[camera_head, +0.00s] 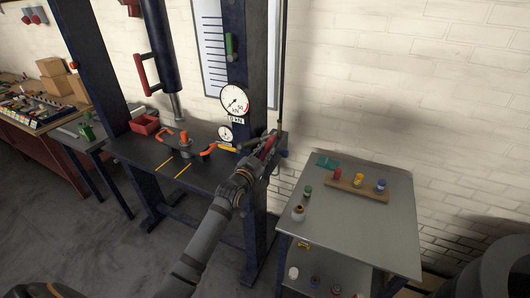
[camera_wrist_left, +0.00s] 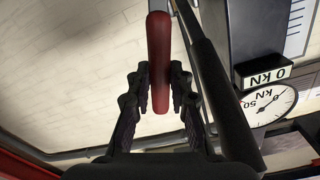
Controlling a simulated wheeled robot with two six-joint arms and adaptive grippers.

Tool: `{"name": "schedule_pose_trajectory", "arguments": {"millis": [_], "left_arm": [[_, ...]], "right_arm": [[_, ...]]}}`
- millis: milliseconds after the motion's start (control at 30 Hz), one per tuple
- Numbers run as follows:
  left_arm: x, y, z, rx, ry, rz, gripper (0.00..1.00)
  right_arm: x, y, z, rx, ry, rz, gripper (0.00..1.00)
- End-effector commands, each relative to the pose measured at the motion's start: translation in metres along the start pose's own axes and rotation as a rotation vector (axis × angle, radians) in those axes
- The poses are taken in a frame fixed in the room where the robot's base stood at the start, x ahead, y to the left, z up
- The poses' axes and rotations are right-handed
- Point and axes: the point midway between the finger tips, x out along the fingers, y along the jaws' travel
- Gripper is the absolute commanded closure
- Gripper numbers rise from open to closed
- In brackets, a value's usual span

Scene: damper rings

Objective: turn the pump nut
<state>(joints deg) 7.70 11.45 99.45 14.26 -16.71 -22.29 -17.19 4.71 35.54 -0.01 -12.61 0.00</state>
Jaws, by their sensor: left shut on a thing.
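My left gripper (camera_head: 262,150) is at the right side of the press frame, beside its right column. In the left wrist view its fingers (camera_wrist_left: 159,92) are shut on a red handle (camera_wrist_left: 159,45), one finger on each side of the grip. The same red handle shows small in the head view (camera_head: 269,142). A dark rod (camera_wrist_left: 215,75) runs close beside the handle in the wrist view. I cannot make out a pump nut; the gripper and wrist cover part of that side of the press. My right gripper is not in view.
The dark press (camera_head: 245,110) carries a dial gauge (camera_head: 235,101) with a "0 kN" plate. Its table holds orange-handled tools and a red bin (camera_head: 145,124). A grey side table (camera_head: 375,225) on the right holds a wooden block (camera_head: 345,184) with coloured pieces.

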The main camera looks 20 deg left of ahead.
Motion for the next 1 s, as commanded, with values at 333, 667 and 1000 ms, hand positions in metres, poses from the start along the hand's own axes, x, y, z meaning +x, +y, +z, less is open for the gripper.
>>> {"name": "schedule_pose_trajectory", "arguments": {"millis": [333,667,1000], "left_arm": [[0.007,0.000,0.000,0.000,0.004,-0.001,1.00],[0.010,0.000,-0.001,0.000,0.001,0.000,0.53],[0.010,0.000,0.001,0.000,-0.001,0.000,0.72]], "right_arm": [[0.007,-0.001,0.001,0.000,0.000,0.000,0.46],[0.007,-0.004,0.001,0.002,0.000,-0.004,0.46],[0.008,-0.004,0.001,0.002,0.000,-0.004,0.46]]}}
